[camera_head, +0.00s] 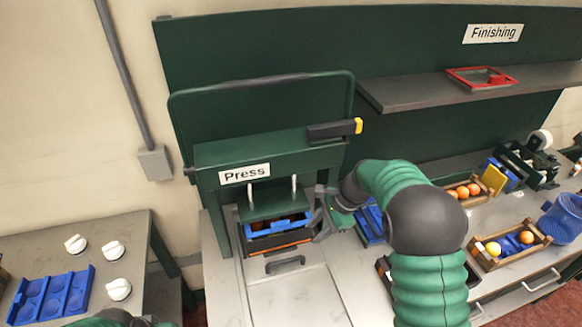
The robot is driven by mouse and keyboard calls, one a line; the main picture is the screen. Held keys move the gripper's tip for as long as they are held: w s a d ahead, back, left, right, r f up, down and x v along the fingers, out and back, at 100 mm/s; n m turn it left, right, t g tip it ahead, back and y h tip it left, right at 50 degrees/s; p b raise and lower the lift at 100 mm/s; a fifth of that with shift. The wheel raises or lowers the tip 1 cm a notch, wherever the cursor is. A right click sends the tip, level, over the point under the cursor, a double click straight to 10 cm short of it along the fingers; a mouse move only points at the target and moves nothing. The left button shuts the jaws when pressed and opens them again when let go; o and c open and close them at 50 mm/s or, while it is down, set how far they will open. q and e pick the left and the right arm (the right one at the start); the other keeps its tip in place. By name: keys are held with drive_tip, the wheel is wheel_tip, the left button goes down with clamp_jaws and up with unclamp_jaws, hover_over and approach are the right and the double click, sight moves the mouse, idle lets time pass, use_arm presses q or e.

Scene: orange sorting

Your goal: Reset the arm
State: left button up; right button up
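My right arm comes in from the bottom right, green with black joints. My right gripper (319,213) is at the right side of the press (270,160), beside the press opening. Its dark fingers look spread apart, with nothing seen between them. A blue tray (270,228) sits in the press opening above a black drawer-like tray with an orange edge (280,247); whether the gripper touches them I cannot tell. Only a green and black piece of my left arm shows at the bottom left edge, and its gripper is out of view.
On the right counter are wooden crates with oranges (512,256), (447,188) and a blue basket (563,218). A red frame (482,79) lies on the shelf (420,92). The left table holds a blue moulded tray (52,296) and white knobbed pieces (112,250).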

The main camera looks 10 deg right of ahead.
drive_tip(key=s+f+n+h+b, duration=0.2)
drive_tip(key=s+f+n+b, duration=0.2)
drive_tip(key=s+n, duration=0.4)
drive_tip(key=s+a+f+n+h+b, duration=0.1)
drive_tip(key=s+f+n+b, duration=0.3)
drive_tip(key=s+n, duration=0.5)
drive_tip(key=s+f+h, duration=0.1)
drive_tip(key=s, duration=0.3)
drive_tip(key=shift+s+t+h, duration=0.15)
drive_tip(key=shift+t+h, duration=0.15)
drive_tip(key=shift+s, duration=0.1)
